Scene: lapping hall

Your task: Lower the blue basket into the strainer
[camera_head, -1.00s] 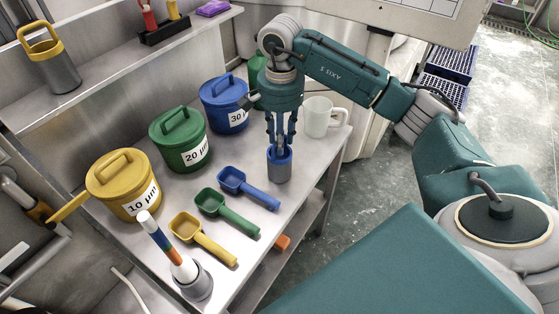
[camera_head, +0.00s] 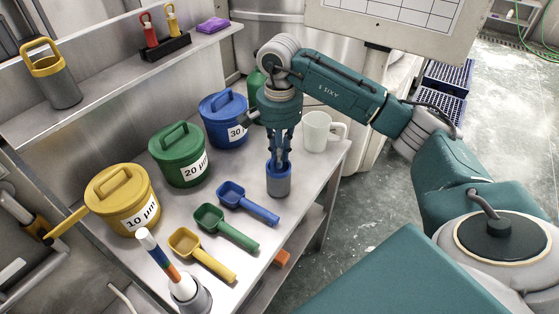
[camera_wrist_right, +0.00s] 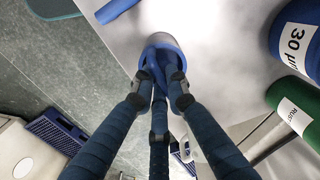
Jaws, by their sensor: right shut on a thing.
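My left gripper is out of view.
A white mug (camera_head: 316,132) stands close behind on the right. Blue (camera_head: 248,202), green (camera_head: 226,227) and yellow (camera_head: 203,255) scoops lie in front to the left. Lidded blue (camera_head: 222,120), green (camera_head: 179,154) and yellow (camera_head: 124,200) buckets line the back.

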